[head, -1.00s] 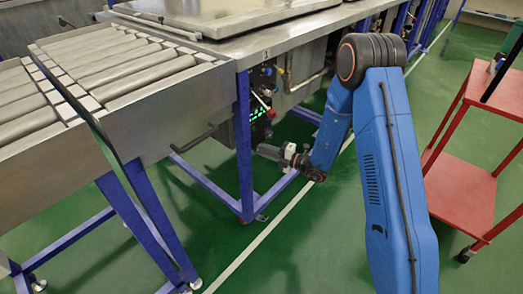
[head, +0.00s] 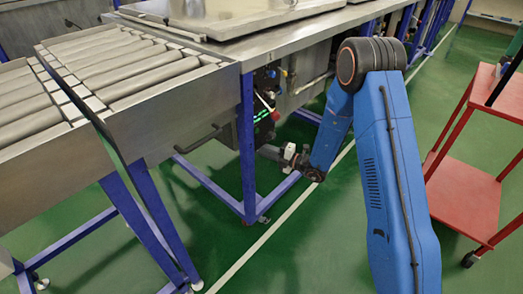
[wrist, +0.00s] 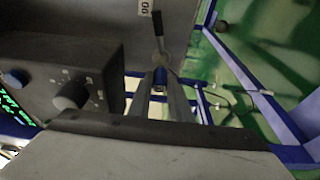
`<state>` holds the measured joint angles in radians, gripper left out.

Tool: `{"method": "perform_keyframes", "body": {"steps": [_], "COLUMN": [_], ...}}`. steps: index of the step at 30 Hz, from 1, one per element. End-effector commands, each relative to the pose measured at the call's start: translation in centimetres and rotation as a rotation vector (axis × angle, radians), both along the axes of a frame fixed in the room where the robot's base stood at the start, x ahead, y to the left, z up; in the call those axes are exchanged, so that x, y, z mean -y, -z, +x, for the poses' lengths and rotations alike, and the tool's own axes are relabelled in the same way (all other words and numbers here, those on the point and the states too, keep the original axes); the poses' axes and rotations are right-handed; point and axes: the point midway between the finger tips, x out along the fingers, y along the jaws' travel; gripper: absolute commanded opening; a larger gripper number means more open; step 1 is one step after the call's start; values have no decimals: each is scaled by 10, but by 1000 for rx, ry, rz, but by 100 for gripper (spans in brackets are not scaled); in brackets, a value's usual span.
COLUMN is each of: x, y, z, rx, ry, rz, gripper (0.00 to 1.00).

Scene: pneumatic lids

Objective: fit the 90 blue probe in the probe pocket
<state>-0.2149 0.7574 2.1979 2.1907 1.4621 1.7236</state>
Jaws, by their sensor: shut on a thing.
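My gripper (wrist: 160,88) reaches forward under the steel bench in the wrist view, its two grey fingers close together. They are shut on a small dark piece with a blue part, the blue probe (wrist: 158,92), which is mostly hidden between the fingers. I cannot read a 90 on it. I cannot make out the probe pocket in either view.
A control box with a dark knob (wrist: 73,95) and a blue button (wrist: 14,77) is left of my gripper. A dark lever (wrist: 157,24) hangs ahead. Blue frame legs (head: 247,145) stand close by. A red cart (head: 468,190) is at right; green floor is clear between.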

Motion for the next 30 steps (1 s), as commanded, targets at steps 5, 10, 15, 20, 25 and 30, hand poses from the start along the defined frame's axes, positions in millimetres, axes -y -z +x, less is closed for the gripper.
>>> {"method": "perform_keyframes", "body": {"steps": [5,10,15,20,25,30], "x": [-3,-5,-8,-8,-8,-5], "y": [0,0,0,0,0,0], "z": [2,4,5,6,6,5], "rx": [0,0,0,0,0,0], "ry": [-1,-1,-1,0,0,1], "rz": [0,0,0,0,0,0], "gripper": [0,0,0,40,40,40]}}
